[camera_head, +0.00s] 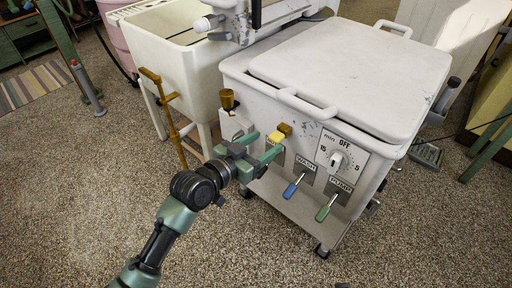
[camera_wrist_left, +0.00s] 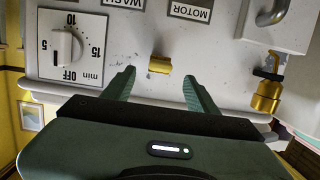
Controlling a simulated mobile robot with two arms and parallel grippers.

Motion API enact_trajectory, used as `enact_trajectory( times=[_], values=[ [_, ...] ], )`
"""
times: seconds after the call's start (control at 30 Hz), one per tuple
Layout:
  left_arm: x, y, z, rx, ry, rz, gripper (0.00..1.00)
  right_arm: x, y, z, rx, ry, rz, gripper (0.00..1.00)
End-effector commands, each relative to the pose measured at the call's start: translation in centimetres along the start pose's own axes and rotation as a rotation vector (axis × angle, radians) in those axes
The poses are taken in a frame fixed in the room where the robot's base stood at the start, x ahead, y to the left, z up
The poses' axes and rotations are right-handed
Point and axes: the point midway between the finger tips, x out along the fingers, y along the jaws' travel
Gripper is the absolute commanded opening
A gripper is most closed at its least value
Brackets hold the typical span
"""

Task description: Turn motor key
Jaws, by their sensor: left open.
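The motor key, a small yellow-gold handle (camera_head: 284,129), sticks out from the front of the white washer (camera_head: 262,92). In the left wrist view the key (camera_wrist_left: 159,66) shows between the fingers' lines, a little beyond their tips. A MOTOR label (camera_wrist_left: 192,13) is on the panel near it, upside down in this view. My left gripper (camera_head: 264,149) has its green fingers spread and pointing at the panel; in the wrist view it (camera_wrist_left: 161,84) holds nothing. My right gripper is not in view.
A timer dial (camera_head: 338,161), a blue lever (camera_head: 293,186) and a green lever (camera_head: 327,208) are right of the key in the head view. A brass fitting (camera_head: 227,99) is at its left. A white tub (camera_head: 180,65) stands behind left. The front floor is clear.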

Motion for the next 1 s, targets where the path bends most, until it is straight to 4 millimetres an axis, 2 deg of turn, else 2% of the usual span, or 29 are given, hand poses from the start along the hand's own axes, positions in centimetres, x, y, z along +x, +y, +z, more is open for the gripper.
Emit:
enact_trajectory(
  times=[0.5,0.63,0.9,1.0],
  values=[
    [6.8,-0.1,0.0,-0.001,0.001,-0.002,0.58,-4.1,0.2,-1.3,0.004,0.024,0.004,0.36],
    [7.4,0.0,0.0,-0.002,0.000,-0.002,0.58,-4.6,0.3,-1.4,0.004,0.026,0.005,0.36],
    [7.5,-0.1,-0.1,-0.001,0.000,-0.002,0.58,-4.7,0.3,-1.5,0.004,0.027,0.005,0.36],
    [7.5,-0.1,0.0,-0.001,0.000,-0.002,0.30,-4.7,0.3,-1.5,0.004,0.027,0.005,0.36]
  ],
)
